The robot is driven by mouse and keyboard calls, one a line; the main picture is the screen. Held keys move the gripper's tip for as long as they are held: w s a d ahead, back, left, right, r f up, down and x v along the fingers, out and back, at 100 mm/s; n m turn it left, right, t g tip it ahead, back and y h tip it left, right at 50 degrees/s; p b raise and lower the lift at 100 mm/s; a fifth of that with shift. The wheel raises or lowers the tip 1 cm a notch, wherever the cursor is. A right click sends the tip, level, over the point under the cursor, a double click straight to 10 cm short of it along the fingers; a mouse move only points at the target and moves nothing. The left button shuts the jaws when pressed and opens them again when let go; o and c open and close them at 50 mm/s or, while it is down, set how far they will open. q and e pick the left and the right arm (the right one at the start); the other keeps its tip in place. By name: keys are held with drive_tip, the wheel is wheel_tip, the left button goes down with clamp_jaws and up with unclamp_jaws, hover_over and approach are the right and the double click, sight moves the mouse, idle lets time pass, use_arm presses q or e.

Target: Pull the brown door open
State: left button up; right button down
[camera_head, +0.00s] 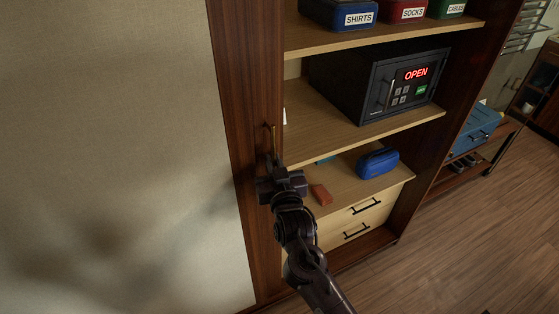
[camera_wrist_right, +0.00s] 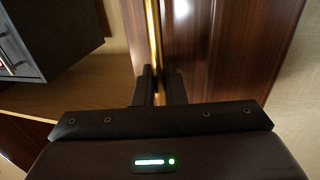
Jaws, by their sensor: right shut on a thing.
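The brown door (camera_head: 243,110) is the tall dark wood panel at the left of the shelf unit. A slim brass handle (camera_head: 273,138) stands upright near its right edge. My right gripper (camera_head: 274,166) is at the lower part of this handle, shut on it. In the right wrist view, the handle (camera_wrist_right: 153,35) runs down between the two dark fingers (camera_wrist_right: 160,88), and the door (camera_wrist_right: 215,45) fills the right side. The shelves are exposed to the right of the door's handle edge. My left gripper is out of view.
The shelf unit holds a black safe (camera_head: 385,84) reading OPEN, labelled bins (camera_head: 350,14), a blue case (camera_head: 377,163) and a small red block (camera_head: 321,195). Drawers (camera_head: 362,215) sit below. A plain wall (camera_head: 110,130) lies left; wood floor (camera_head: 470,240) is clear at right.

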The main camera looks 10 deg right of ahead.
drive_tip(key=shift+a+r, duration=0.1)
drive_tip(key=shift+r, duration=0.05)
drive_tip(key=c, duration=1.9)
unclamp_jaws()
drive_tip(key=shift+c, duration=0.2)
drive_tip(key=o, duration=0.4)
drive_tip(key=shift+c, duration=0.2)
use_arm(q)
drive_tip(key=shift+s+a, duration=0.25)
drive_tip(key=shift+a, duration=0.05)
